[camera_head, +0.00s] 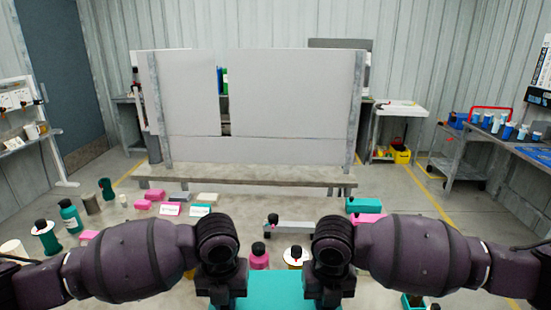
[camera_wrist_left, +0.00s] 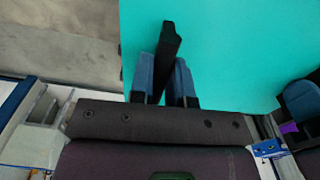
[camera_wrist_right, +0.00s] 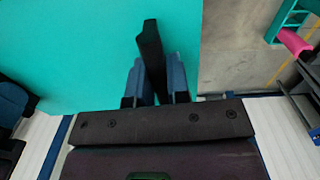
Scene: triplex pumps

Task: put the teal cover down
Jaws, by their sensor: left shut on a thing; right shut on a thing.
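The teal cover (camera_head: 276,291) is a flat panel held between my two arms, low in the middle of the head view. It fills much of the left wrist view (camera_wrist_left: 225,50) and the right wrist view (camera_wrist_right: 75,60). My left gripper (camera_wrist_left: 165,80) is shut on a black handle-like part at the cover's left side. My right gripper (camera_wrist_right: 152,78) is shut on a matching black part at its right side. In the head view my wrists hide both fingers and the cover's side edges. I cannot tell whether the cover touches anything below.
Pink bottle (camera_head: 259,257) and a white-and-black container (camera_head: 294,256) stand just beyond the cover. Several pink and teal blocks, bottles and cylinders lie at left. A teal box (camera_head: 364,205) and pink block are at right. A large grey panel (camera_head: 290,95) stands behind the table.

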